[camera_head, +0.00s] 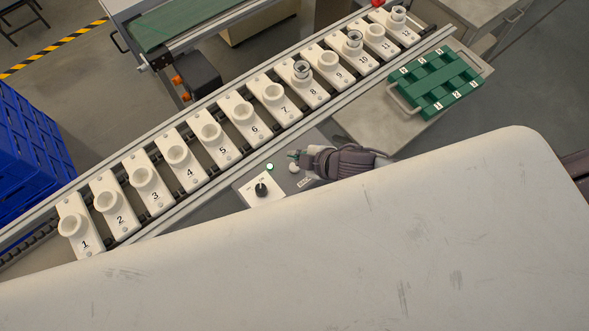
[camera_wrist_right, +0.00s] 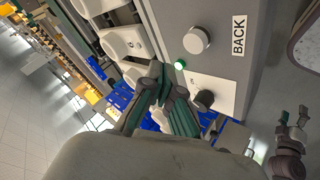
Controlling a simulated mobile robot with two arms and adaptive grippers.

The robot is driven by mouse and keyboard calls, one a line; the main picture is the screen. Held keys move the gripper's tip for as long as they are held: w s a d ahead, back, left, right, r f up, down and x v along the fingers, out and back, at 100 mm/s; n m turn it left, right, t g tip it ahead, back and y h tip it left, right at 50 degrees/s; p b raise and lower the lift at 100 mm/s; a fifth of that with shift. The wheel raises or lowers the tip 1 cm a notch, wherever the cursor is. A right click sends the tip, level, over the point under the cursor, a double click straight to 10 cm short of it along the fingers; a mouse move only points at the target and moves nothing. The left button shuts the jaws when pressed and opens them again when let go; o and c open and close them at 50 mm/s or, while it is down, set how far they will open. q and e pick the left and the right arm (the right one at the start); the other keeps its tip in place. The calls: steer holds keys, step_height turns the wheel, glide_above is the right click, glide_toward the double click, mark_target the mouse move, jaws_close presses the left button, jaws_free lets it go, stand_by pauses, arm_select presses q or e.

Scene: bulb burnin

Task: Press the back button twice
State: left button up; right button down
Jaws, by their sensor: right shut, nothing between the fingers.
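The back button (camera_wrist_right: 197,40) is a round silver-grey knob-like cap on the grey control panel, beside the BACK label (camera_wrist_right: 238,36) in the right wrist view. In the head view the button (camera_head: 294,169) shows just below the gripper's tip. My right gripper (camera_head: 294,155) reaches in from the right over the panel, shut and empty. In the right wrist view its fingers (camera_wrist_right: 166,92) are together, apart from the button in the picture. Contact cannot be made out in the head view. What looks like my left gripper (camera_wrist_right: 292,125) is small at the right of the wrist view; its jaw state is unclear.
A lit green lamp (camera_head: 269,167) and a black rotary knob (camera_head: 261,189) sit near the button. A conveyor (camera_head: 140,232) with several numbered white sockets runs behind, some holding bulbs. A green tray (camera_head: 441,80) stands at upper right, blue crates (camera_head: 30,150) at left.

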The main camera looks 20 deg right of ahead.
mark_target(296, 168)
step_height(296, 168, down, 3)
steer(key=shift+r+b, duration=0.1)
steer(key=shift+b, duration=0.3)
arm_select(q)
steer(key=shift+f, duration=0.95)
steer(key=shift+a, duration=0.1)
arm_select(e)
steer(key=shift+f, duration=0.25)
steer(key=shift+f, duration=0.3)
